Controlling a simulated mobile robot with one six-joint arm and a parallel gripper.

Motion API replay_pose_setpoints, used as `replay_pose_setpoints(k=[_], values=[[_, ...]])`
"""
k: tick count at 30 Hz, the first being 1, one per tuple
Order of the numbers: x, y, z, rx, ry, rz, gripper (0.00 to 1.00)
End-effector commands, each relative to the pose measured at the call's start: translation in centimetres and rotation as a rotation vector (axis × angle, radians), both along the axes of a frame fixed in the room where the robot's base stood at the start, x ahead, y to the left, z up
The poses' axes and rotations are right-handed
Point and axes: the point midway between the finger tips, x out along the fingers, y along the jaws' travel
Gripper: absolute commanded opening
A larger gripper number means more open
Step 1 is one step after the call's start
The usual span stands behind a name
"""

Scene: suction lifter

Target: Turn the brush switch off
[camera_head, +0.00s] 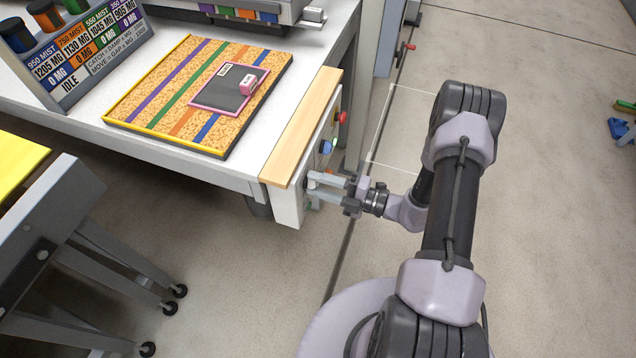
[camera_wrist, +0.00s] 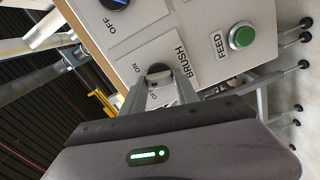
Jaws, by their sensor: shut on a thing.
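The brush switch (camera_wrist: 158,70) is a small dark and pale rotary knob on a white control panel (camera_wrist: 210,40). The word BRUSH is printed beside it, with ON and OFF marks around it. In the wrist view my gripper (camera_wrist: 160,84) has one finger on each side of the knob and is shut on it. Which mark the knob points to is hard to tell, as the fingers partly cover it. In the head view my gripper (camera_head: 311,186) reaches the panel's near end from the right, and the knob is hidden there.
A green FEED button (camera_wrist: 242,36) sits beside the brush switch. A blue knob (camera_head: 326,147) and a red knob (camera_head: 342,118) are farther along the panel. A wooden strip (camera_head: 303,127) tops the panel. A striped board (camera_head: 150,95) lies on the table. Open floor is at right.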

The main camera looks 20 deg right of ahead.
Motion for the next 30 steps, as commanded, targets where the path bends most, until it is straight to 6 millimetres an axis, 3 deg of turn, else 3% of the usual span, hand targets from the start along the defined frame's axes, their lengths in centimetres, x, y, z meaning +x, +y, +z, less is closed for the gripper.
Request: replay_pose_setpoints(k=[30], values=[[0.02,-0.02,-0.31,-0.521,-0.718,0.000,0.00]])
